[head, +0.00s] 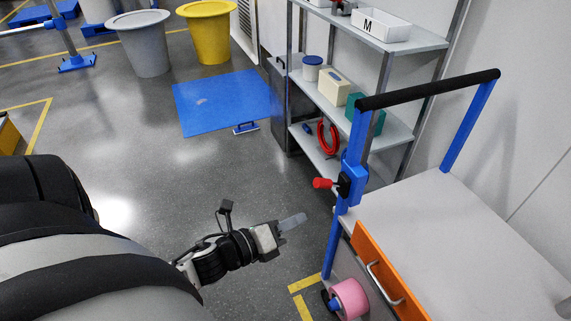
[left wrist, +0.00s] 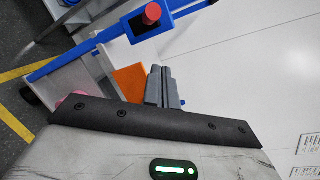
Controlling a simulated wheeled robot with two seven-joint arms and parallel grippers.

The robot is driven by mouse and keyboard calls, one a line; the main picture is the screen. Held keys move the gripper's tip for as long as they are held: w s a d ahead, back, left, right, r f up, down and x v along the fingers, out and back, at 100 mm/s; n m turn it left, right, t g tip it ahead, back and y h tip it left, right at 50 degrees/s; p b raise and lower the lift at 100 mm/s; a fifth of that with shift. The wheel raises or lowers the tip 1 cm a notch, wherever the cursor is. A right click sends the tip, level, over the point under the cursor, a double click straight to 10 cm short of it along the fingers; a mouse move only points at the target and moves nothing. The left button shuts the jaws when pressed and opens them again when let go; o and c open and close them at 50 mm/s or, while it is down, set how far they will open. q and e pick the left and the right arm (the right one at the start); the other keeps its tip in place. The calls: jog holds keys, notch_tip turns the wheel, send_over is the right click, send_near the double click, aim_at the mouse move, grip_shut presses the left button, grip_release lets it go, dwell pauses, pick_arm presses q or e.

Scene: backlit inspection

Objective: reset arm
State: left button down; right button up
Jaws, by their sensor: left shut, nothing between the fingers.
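My left gripper (head: 292,221) is in the lower middle of the head view, held over the open floor. Its fingers are together with nothing between them, and they point right toward the workbench. In the left wrist view the shut fingers (left wrist: 163,88) show in front of an orange drawer front. My left arm comes in from the lower left of the head view. My right gripper shows in neither view.
A workbench (head: 452,232) with a blue frame, black rail and orange drawer (head: 382,268) stands right of the gripper. A pink roll (head: 350,297) is below it. Shelves (head: 401,133) stand behind.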

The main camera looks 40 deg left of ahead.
pick_arm(q)
jog(key=s+d+f+n+g, duration=0.2)
jog(key=d+n, duration=0.3)
jog(key=n, duration=0.7)
jog(key=s+d+f+n+g+y, duration=0.1)
jog(key=s+d+f+n+g, duration=0.2)
jog(key=n, duration=1)
jog(key=s+d+f, duration=0.1)
jog(key=s+d, duration=0.1)
jog(key=d, duration=0.1)
jog(key=shift+f+n, duration=0.2)
jog(key=shift+n, duration=0.1)
